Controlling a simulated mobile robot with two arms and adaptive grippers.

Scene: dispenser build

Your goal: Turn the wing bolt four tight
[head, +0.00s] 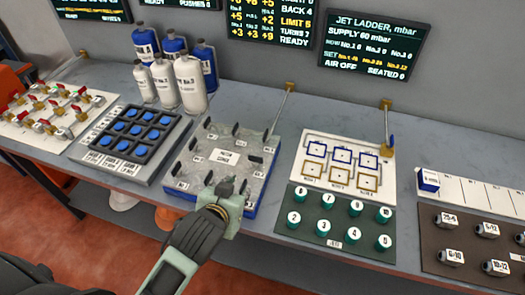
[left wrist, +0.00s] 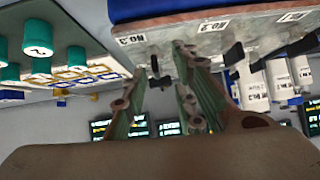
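A grey plate (head: 224,140) on a blue base holds several dark upright wing bolts and small white labels. The labels are too small to read in the head view, so I cannot tell which bolt is number four. My left gripper (head: 226,187) is over the plate's front edge, close to a dark wing bolt (head: 209,178). In the left wrist view the left gripper's fingers (left wrist: 165,88) stand apart below the plate's edge (left wrist: 190,28), near the label No.3 (left wrist: 130,39). A dark bolt (left wrist: 154,66) shows beyond the gap; contact is unclear. My right gripper is out of view.
A board of blue buttons (head: 124,131) and several bottles (head: 192,82) stand left of the plate. A thin rod (head: 283,108) rises behind its right side. Right are a white diagram board (head: 341,166) and green numbered knobs (head: 294,218). Screens hang on the wall.

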